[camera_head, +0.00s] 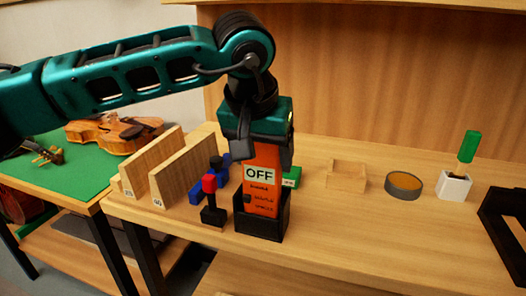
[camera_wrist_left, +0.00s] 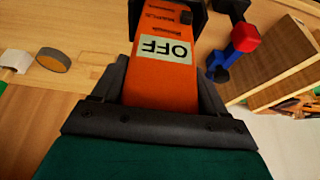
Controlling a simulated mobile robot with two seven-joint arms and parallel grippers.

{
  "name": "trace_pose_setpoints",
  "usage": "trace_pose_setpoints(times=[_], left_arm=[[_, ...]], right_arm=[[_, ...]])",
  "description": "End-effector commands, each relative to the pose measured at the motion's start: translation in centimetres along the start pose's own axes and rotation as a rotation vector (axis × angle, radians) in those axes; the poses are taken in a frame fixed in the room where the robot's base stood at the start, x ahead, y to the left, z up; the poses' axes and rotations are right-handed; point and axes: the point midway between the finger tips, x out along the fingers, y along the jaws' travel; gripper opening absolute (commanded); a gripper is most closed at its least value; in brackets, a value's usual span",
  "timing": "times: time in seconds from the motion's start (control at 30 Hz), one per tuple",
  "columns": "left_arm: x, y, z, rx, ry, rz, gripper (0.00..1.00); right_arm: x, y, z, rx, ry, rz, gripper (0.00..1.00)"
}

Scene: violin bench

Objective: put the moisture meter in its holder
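The orange moisture meter (camera_head: 263,178), with a white OFF label, stands upright with its lower end inside the black holder (camera_head: 262,226) near the bench's front edge. The holder's front wall hides the meter's bottom, so I cannot tell whether it rests on the holder's floor. My left gripper (camera_head: 266,142) is above the holder, pointing down, shut on the meter's upper part. In the left wrist view the meter (camera_wrist_left: 165,60) lies between the two black fingers, its far end at the dark holder (camera_wrist_left: 190,14). My right gripper is not recognisable in either view.
A red-topped tool (camera_head: 210,200), a blue object (camera_head: 222,172) and wooden boards (camera_head: 183,172) stand close left. A small green block (camera_head: 291,178) is just behind. A wooden box (camera_head: 346,174), round tin (camera_head: 403,186) and white pot (camera_head: 454,187) stand right. A black frame (camera_head: 497,215) is cut off rightmost.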

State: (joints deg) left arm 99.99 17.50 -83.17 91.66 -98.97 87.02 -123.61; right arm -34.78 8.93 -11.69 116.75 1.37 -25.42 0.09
Motion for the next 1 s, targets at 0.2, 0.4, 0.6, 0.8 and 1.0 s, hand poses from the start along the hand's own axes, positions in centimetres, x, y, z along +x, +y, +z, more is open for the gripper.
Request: trace_pose_setpoints(times=[0.2, 0.4, 0.6, 0.8, 1.0], left_arm=[[-0.1, 0.0, 0.0, 0.0, 0.001, 0.0, 0.93], [-0.1, 0.0, 0.0, 0.0, 0.0, 0.0, 1.0], [0.0, 0.0, 0.0, 0.0, -0.001, 0.0, 1.0], [-3.1, 0.0, -0.1, 0.001, 0.004, -0.001, 1.0], [-7.9, 0.0, -0.2, 0.0, 0.004, 0.0, 1.0]], right_arm=[[0.0, 0.0, -0.1, 0.003, 0.001, 0.001, 0.69], [0.0, -0.1, -0.2, 0.009, 0.004, 0.001, 0.69], [0.1, -0.1, -0.4, 0.013, 0.005, 0.001, 0.69], [-0.3, -0.7, -3.0, 0.01, 0.033, -0.016, 0.69], [-0.6, -0.7, -2.9, 0.01, 0.019, -0.015, 0.69]])
